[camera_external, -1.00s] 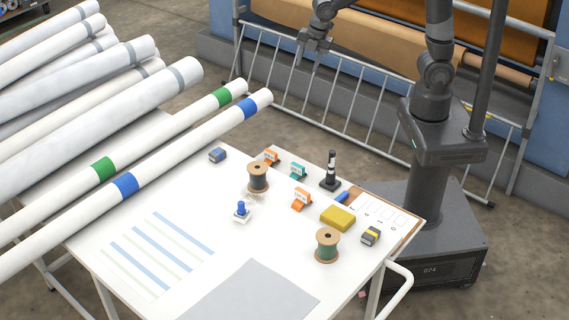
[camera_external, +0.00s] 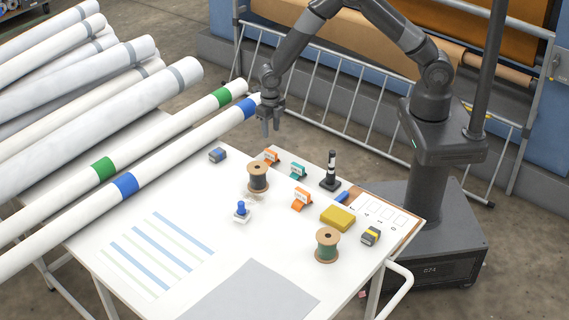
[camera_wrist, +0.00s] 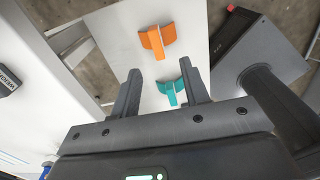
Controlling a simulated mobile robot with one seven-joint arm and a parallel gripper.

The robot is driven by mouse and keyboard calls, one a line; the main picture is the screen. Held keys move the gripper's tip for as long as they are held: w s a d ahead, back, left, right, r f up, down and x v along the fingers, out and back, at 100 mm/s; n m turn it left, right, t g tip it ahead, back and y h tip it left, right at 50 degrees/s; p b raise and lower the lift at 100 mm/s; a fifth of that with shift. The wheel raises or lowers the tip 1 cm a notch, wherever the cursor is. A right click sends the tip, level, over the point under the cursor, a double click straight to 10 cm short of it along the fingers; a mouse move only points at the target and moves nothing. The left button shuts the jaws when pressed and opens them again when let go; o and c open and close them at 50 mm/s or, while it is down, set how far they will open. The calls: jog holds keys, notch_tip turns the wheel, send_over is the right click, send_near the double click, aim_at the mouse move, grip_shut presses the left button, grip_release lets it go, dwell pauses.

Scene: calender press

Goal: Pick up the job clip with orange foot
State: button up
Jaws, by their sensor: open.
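Two clips with an orange foot and a white label stand on the white table in the external view: one at the back (camera_external: 271,156), one nearer the middle (camera_external: 302,198). A clip with a teal foot (camera_external: 298,171) stands between them. My gripper (camera_external: 270,130) is open and empty, pointing down above the table's far edge, near the back orange clip. In the wrist view, an orange clip (camera_wrist: 157,40) lies beyond the fingertips; I cannot tell which one. The teal clip (camera_wrist: 171,92) shows between the fingers of my gripper (camera_wrist: 160,85).
A wire spool (camera_external: 257,178), a black-and-white post (camera_external: 331,170), a yellow block (camera_external: 338,217) and a green spool (camera_external: 327,245) stand around the clips. A blue-knobbed stamp (camera_external: 241,210) is at left. Long white rolls (camera_external: 180,150) lie along the left side.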

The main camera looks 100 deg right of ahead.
aim_at(270, 151)
notch_tip(270, 151, down, 6)
jog(key=shift+r, duration=0.25)
jog(key=shift+w+a+f, duration=0.1)
jog(key=shift+a+f, duration=0.05)
jog(key=shift+f, duration=1.2)
jog(key=shift+w+a+f, duration=0.1)
jog(key=shift+a+f, duration=0.05)
jog(key=shift+f, duration=1.15)
grip_shut()
